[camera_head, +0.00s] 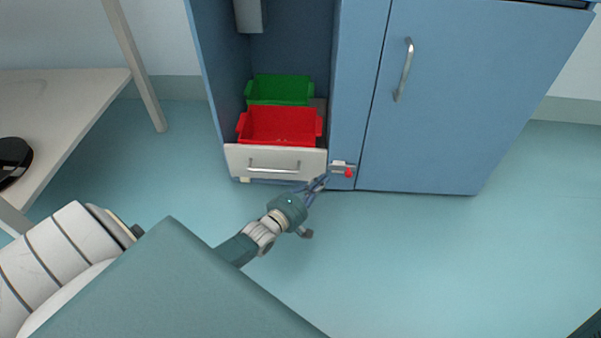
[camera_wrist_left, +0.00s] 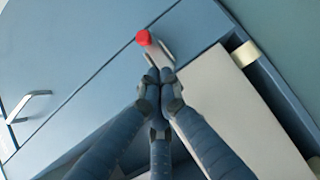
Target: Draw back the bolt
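The bolt (camera_head: 340,165) is a small pale metal fitting with a red knob (camera_head: 348,173). It sits at the low front of the blue cabinet, at the right end of the white drawer front (camera_head: 275,161). My left gripper (camera_head: 321,181) is just left of and below the knob. In the left wrist view, the fingertips (camera_wrist_left: 160,76) are close together at the near end of the metal bolt (camera_wrist_left: 158,53). The red knob (camera_wrist_left: 144,37) is just beyond them, not between them. Whether the tips touch the metal is unclear. My right gripper is not in view.
A red bin (camera_head: 280,126) and a green bin (camera_head: 280,89) stand behind the drawer front. A closed blue door (camera_head: 455,110) with a metal handle (camera_head: 404,69) is to the right. A pale table (camera_head: 60,110) is at left. The floor at right is clear.

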